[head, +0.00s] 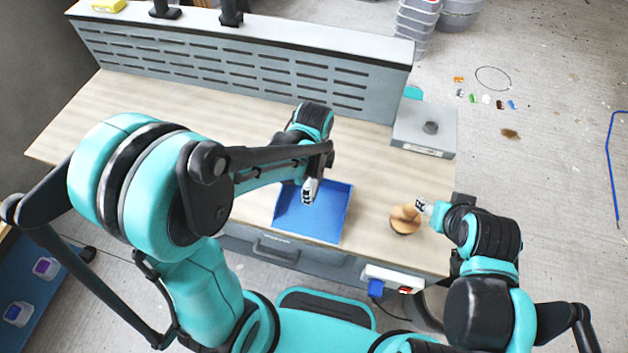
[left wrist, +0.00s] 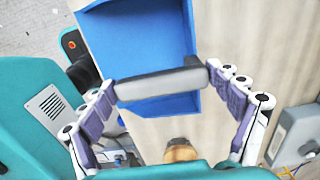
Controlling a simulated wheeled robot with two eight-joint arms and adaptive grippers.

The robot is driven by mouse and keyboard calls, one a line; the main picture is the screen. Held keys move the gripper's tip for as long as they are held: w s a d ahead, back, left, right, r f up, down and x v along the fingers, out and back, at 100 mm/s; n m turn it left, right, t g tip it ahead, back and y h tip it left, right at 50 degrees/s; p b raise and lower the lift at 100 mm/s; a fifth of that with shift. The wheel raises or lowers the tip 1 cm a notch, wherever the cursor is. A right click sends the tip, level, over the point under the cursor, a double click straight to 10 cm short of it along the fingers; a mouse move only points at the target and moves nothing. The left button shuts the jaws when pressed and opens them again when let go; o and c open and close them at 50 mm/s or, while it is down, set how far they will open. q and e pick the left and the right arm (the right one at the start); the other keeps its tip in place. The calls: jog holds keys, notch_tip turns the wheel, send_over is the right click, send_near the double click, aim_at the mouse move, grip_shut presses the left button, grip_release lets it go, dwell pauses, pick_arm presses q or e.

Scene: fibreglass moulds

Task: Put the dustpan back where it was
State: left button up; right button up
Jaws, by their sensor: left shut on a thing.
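The blue dustpan (head: 328,222) is at the front of the wooden bench top, its open tray facing up. In the left wrist view the dustpan (left wrist: 140,45) shows its blue pan and a grey handle (left wrist: 160,84). My left gripper (head: 310,192) is shut on that handle, with a finger at each end of it in the left wrist view (left wrist: 166,86). I cannot tell whether the pan touches the bench or hangs just above it. My right gripper (head: 423,205) is beside a round brown object; its fingers are too small to read.
The round brown object (head: 405,219) stands near the bench's front right. A grey box (head: 423,130) sits at the bench's right end. A slotted grey panel (head: 240,65) runs along the back. The bench top (head: 130,112) is clear at left. A power strip (head: 393,284) is on the front edge.

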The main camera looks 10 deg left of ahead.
pick_arm(q)
jog(key=o, duration=1.5)
jog(key=shift+f, duration=0.1)
jog(key=shift+c, duration=0.2)
jog(key=shift+r, duration=0.25)
notch_tip(320, 180, up, 11)
jog(key=p, duration=0.4)
jog(key=s+a+r+n+t, duration=0.5)
jog(key=s+a+n+t, duration=0.1)
jog(key=n, duration=1.2)
jog(key=shift+s+a+t, duration=0.25)
jog(key=shift+s+t, duration=0.15)
jog(key=shift+t, duration=0.2)
jog(key=shift+f+b, duration=0.15)
jog(key=shift+b, duration=0.15)
